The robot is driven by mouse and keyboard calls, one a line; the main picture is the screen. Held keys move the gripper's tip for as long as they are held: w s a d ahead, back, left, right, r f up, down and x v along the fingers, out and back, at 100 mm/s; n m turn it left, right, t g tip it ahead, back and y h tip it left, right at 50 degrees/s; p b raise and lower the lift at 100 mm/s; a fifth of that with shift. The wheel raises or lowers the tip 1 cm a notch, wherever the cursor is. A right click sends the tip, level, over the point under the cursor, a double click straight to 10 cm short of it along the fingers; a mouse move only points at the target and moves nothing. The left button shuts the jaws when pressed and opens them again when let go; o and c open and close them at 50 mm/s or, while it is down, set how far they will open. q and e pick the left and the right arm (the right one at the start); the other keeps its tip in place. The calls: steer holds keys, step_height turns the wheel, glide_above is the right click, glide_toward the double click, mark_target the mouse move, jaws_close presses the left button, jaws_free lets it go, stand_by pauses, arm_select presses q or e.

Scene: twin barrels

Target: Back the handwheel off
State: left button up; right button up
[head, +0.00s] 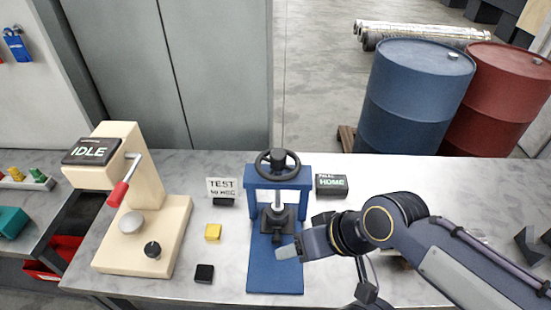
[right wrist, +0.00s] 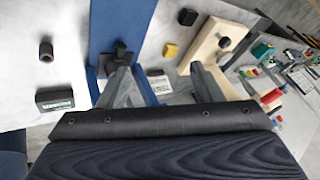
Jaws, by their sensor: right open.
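The black handwheel (head: 277,157) sits level on top of the blue press frame (head: 293,182), near the middle of the table. Below it a dark clamp block (head: 277,222) stands on the blue base plate. My right gripper (head: 289,251) reaches in from the right, low over the front of the base plate, below and in front of the handwheel and apart from it. In the right wrist view its two grey fingers (right wrist: 165,77) are spread, with nothing held between them. The handwheel cannot be made out clearly there. My left gripper is not in view.
A cream tester (head: 150,215) with a red-handled lever and IDLE display stands left. A TEST card (head: 222,187), yellow block (head: 213,232) and black block (head: 204,273) lie between. A HOME box (head: 331,185) is right of the press. Blue (head: 415,95) and red (head: 503,100) barrels stand behind.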

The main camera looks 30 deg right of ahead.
steer(key=w+d+r+m+g+h, duration=0.25)
steer(key=w+d+r+m, duration=0.2)
steer(key=w+r, duration=0.5)
steer(key=r+m+g+h, duration=0.1)
steer(key=r+m+g, duration=0.15)
steer(key=m, duration=0.25)
glide_above(278, 153)
steer(key=shift+s+f+g, duration=0.1)
steer(key=shift+f+g, duration=0.2)
steer(key=shift+f, duration=3.9)
steer(key=c, duration=1)
